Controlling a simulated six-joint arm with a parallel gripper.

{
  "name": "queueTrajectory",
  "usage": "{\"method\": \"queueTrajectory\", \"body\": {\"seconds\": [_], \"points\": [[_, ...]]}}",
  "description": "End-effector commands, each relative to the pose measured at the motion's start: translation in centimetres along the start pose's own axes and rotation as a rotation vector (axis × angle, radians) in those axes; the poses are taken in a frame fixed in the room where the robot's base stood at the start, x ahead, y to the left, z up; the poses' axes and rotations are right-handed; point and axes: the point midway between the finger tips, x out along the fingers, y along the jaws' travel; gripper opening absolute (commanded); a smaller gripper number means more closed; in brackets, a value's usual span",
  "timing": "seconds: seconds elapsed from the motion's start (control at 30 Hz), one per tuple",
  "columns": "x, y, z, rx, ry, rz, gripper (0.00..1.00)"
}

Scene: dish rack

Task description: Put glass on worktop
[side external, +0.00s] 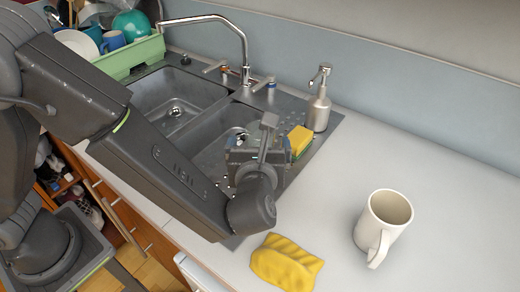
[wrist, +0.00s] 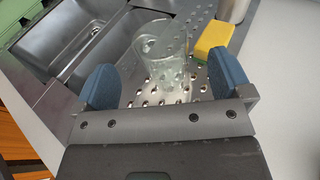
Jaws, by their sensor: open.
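A clear glass (wrist: 163,62) stands on the perforated metal drainboard of the sink in the wrist view. My gripper (wrist: 165,85) is open, with its two blue fingers on either side of the lower part of the glass as seen from the wrist. In the side view my gripper (side external: 258,160) is over the drainboard, and my arm and gripper hide most of the glass. The white worktop (side external: 440,150) lies to the right of the sink.
A yellow sponge (side external: 299,141) and a soap dispenser (side external: 319,105) stand close behind the gripper. A cream mug (side external: 385,222) and a crumpled yellow cloth (side external: 286,263) are on the worktop. A green dish rack (side external: 140,55) is at the back left.

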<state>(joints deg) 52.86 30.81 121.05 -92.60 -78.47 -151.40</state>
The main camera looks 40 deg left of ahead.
Motion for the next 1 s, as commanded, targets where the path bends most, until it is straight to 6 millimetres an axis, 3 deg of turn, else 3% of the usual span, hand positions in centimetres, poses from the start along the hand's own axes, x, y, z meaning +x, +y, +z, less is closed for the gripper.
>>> {"method": "queueTrajectory", "body": {"seconds": [0.4, 0.7, 1.0], "points": [[5.7, 0.1, 0.0, 0.002, 0.002, 0.001, 0.97], [6.3, 0.0, 0.0, 0.003, 0.002, -0.003, 0.97], [6.2, 0.0, 0.0, 0.003, 0.003, -0.002, 0.70]]}}
